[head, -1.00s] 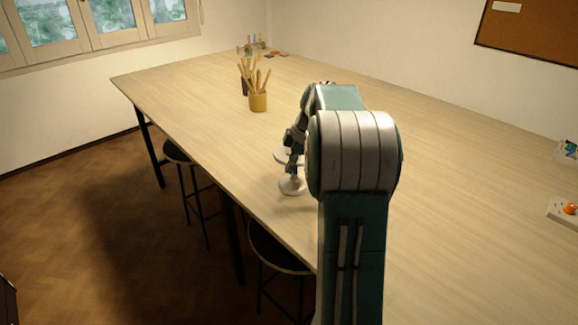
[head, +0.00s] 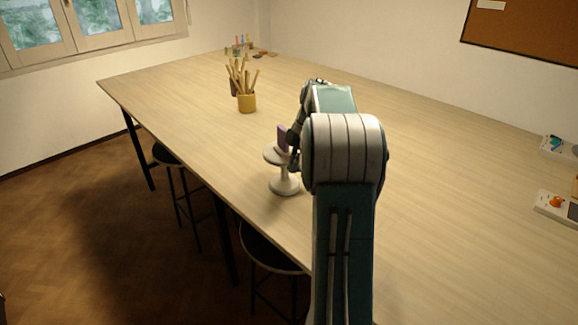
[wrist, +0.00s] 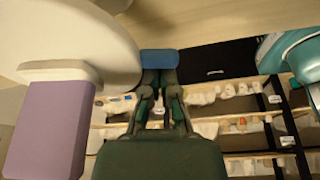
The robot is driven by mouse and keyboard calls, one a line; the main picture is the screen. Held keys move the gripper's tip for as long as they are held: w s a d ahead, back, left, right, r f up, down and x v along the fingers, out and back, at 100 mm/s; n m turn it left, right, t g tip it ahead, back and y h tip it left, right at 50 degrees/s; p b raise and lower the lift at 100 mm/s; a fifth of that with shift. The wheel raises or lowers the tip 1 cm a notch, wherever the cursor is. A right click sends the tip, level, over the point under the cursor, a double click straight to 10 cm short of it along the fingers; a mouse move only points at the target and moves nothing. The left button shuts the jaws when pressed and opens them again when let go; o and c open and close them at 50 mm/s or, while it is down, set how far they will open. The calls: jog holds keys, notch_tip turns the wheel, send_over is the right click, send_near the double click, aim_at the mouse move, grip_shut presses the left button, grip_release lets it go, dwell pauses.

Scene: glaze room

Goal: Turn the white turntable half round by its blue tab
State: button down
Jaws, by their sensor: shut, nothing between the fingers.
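The white turntable (head: 285,185) stands on the table on a round foot, with a purple block (head: 283,138) upright on its disc. In the wrist view the disc (wrist: 75,30) fills the upper left and the purple block (wrist: 48,130) is close by. The blue tab (wrist: 160,62) sticks out from the disc's edge, right at the fingertips. My gripper (wrist: 160,80) is shut with nothing held, its fingertips against or just short of the tab; I cannot tell which. In the head view my arm hides most of the gripper and the tab.
Trays (head: 556,206) lie at the right edge. Stools (head: 268,245) stand along the left side. Shelves of pale ware (wrist: 235,128) show behind the gripper. The table around the turntable is clear.

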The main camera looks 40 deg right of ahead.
jog(key=shift+s+d+n+g, duration=0.2)
jog(key=shift+d+n+g, duration=0.1)
jog(key=shift+d+n, duration=0.3)
jog(key=shift+s+d, duration=0.15)
jog(key=shift+d, duration=0.8)
jog(key=v, duration=1.1)
jog(key=shift+d+r, duration=0.25)
jog(key=shift+r, duration=0.1)
